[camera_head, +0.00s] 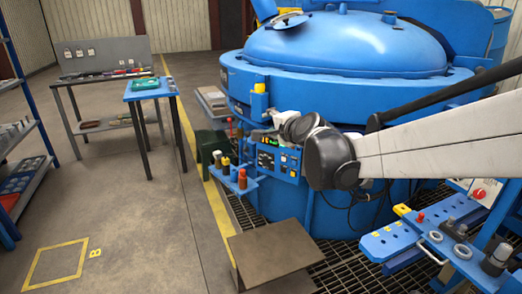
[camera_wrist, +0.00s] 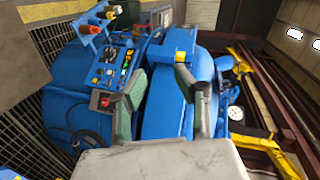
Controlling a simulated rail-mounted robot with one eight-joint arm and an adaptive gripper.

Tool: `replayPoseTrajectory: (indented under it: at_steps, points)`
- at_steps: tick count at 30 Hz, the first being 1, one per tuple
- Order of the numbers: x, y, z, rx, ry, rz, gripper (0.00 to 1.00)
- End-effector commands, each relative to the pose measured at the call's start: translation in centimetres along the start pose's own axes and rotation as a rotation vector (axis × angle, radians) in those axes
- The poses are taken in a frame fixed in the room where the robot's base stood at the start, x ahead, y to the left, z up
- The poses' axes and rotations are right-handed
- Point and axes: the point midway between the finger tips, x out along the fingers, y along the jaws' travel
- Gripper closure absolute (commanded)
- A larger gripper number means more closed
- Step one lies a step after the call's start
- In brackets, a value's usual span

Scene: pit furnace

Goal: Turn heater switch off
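The blue control panel (camera_head: 278,160) with small switches, buttons and a lit display is on the front of the blue furnace (camera_head: 340,50). In the wrist view the panel (camera_wrist: 108,72) appears turned sideways, with black knobs, lit green and orange indicators and a red button (camera_wrist: 104,101). I cannot tell which control is the heater switch, or its position. My gripper (camera_wrist: 160,82) is open and empty, its two green-grey fingers spread apart. In the wrist view, the near finger overlaps the panel's edge; no contact is visible.
Several bottles or handles (camera_head: 241,178) stand on a small blue shelf left of the panel. A brown plate (camera_head: 272,250) stands in front, low down. A blue tool rack (camera_head: 392,238) is at right. A workbench (camera_head: 95,75) and open floor lie left.

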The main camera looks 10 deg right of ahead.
Motion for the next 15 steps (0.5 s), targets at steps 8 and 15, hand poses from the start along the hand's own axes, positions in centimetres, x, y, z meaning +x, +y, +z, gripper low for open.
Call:
replayPoseTrajectory:
  at_steps: [8,15]
  points:
    - [9.0,2.4,-5.2,0.415,0.112,-0.170,0.71]
    - [15.4,7.4,-10.2,0.779,0.203,-0.320,0.71]
